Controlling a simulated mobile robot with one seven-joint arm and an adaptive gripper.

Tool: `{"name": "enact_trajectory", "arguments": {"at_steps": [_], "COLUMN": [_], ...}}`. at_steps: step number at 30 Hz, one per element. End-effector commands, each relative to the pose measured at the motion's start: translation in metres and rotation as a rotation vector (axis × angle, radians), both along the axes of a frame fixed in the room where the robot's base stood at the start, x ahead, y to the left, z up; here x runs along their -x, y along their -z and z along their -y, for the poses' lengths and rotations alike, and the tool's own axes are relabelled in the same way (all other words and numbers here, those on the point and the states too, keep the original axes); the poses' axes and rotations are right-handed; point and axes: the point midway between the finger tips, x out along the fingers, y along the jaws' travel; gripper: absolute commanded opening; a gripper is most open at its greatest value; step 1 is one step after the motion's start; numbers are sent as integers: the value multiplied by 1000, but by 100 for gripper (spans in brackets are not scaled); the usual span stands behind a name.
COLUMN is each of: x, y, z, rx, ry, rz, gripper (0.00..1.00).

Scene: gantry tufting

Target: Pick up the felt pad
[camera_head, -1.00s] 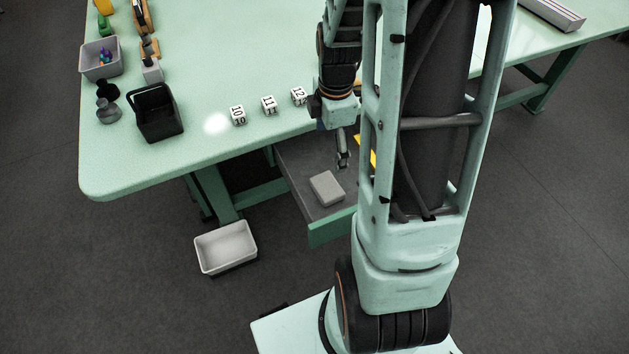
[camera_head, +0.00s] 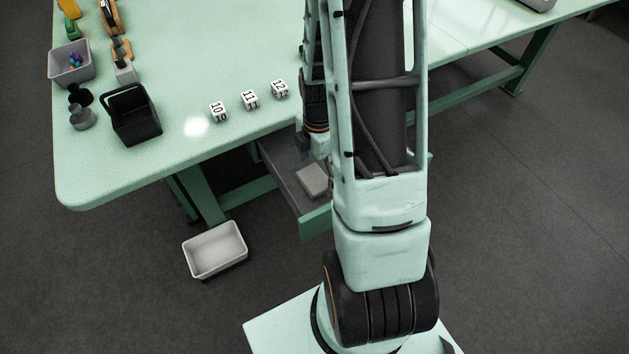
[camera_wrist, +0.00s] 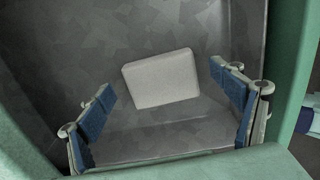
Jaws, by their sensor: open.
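The felt pad (camera_head: 313,180) is a light grey rectangular block lying on the floor of the open drawer (camera_head: 283,176) under the table. In the wrist view the felt pad (camera_wrist: 161,79) lies slightly tilted, ahead of and between the two blue-padded fingers of my gripper (camera_wrist: 166,110). The fingers are spread wide and do not touch the pad. In the head view my gripper is mostly hidden behind my arm above the drawer.
The drawer's green front wall (camera_wrist: 200,166) and side wall (camera_wrist: 288,70) stand close around my gripper. Above is the green table (camera_head: 190,60) with numbered cubes (camera_head: 250,99) and a black basket (camera_head: 134,115). A white bin (camera_head: 215,249) stands on the floor.

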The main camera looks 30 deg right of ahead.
Motion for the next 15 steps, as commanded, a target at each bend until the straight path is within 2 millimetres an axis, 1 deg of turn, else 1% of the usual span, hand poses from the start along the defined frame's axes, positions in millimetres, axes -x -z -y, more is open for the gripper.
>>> {"name": "enact_trajectory", "arguments": {"at_steps": [1, 3, 11, 15], "x": [1, 0, 0, 0], "y": [7, 11, 12, 12], "z": [-1, 0, 0, 0], "rx": [-1, 0, 0, 0], "ry": [-1, 0, 0, 0], "rz": [-2, -1, 0, 0], "gripper": [86, 86, 86, 70]}}
